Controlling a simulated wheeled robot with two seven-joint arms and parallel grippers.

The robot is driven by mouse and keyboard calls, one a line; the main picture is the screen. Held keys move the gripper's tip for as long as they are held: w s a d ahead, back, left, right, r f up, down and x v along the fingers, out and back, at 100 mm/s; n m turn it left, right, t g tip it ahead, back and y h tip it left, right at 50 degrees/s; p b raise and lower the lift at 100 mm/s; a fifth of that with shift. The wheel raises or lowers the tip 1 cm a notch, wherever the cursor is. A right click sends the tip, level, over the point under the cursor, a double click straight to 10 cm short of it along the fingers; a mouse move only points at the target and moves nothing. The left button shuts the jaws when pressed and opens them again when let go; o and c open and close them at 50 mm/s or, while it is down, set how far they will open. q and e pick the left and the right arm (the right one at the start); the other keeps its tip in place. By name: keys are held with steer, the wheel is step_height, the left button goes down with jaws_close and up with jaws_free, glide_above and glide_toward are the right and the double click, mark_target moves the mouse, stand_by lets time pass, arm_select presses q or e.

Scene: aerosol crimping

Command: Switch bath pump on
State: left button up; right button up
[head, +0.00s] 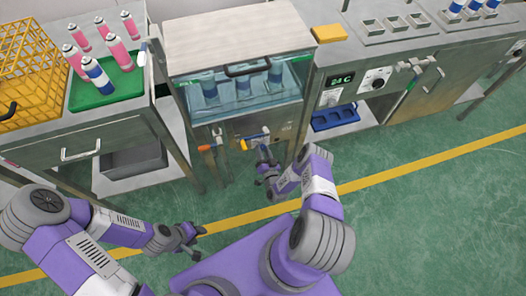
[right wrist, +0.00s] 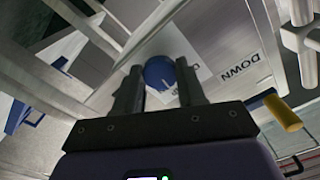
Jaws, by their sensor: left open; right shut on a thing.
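The water bath (head: 235,85) is a clear tank in a steel cabinet, with several blue-and-white cans in it. Handles with orange (head: 207,148) and yellow (head: 243,145) grips sit on its front. My right gripper (head: 264,172) is low in front of that cabinet. In the right wrist view its two fingers (right wrist: 158,72) flank a round blue knob (right wrist: 160,72) and are shut on it. A label reading "DOWN" (right wrist: 240,64) is beside it. My left gripper (head: 192,238) is open and empty over the floor. I cannot tell which control is the pump switch.
Left are a yellow wire basket (head: 25,65) and a green tray (head: 100,88) of pink cans, one blue-and-white. Right is a panel reading 24 C (head: 342,80) with a dial (head: 376,79). A yellow-handled lever (right wrist: 283,112) is close right of my right gripper. Green floor is free.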

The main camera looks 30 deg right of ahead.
steer(key=m, duration=0.4)
steer(key=shift+s+a+f+m, duration=0.1)
steer(key=shift+a+m, duration=0.05)
steer(key=shift+m, duration=0.25)
stand_by(0.4)
steer(key=o, duration=1.1)
steer(key=shift+c, duration=0.2)
steer(key=p+v, duration=0.2)
steer(key=v, duration=0.5)
steer(key=shift+s, duration=0.25)
